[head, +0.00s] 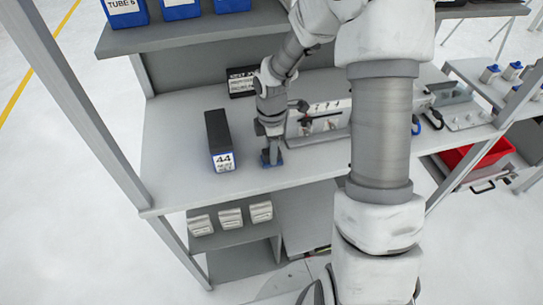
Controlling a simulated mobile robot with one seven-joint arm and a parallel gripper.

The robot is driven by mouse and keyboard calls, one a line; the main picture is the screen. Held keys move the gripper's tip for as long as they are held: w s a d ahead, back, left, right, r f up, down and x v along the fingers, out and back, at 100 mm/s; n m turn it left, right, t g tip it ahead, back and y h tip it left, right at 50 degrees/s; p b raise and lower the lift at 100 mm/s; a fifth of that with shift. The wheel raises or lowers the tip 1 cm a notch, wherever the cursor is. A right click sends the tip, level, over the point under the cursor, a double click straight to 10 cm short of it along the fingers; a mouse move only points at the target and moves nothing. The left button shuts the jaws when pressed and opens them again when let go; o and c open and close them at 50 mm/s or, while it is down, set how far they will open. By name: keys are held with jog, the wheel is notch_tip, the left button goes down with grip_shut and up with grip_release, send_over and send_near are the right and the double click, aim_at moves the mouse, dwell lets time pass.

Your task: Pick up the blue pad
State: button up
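The blue pad (266,163) lies on the grey workbench (180,165), just right of a dark box. Only a small blue patch of it shows; the rest is hidden by my gripper. My gripper (271,157) points down directly over the pad and appears to be touching it or very close to it. The fingers are too small to tell whether they are open or closed on the pad.
A dark box labelled 44 (218,140) stands close to the left of my gripper. A metal fixture (322,120) is on the bench to the right. A shelf (190,32) with blue boxes overhangs the back. The bench's left part is clear.

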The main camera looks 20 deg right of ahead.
grip_shut()
jog(key=shift+r, duration=0.1)
jog(key=shift+r, duration=0.6)
notch_tip(320, 180, up, 3)
jog(key=s+d+r+p, duration=0.1)
jog(key=d+r, duration=0.5)
jog(key=d, duration=0.5)
jog(key=shift+d+r, duration=0.3)
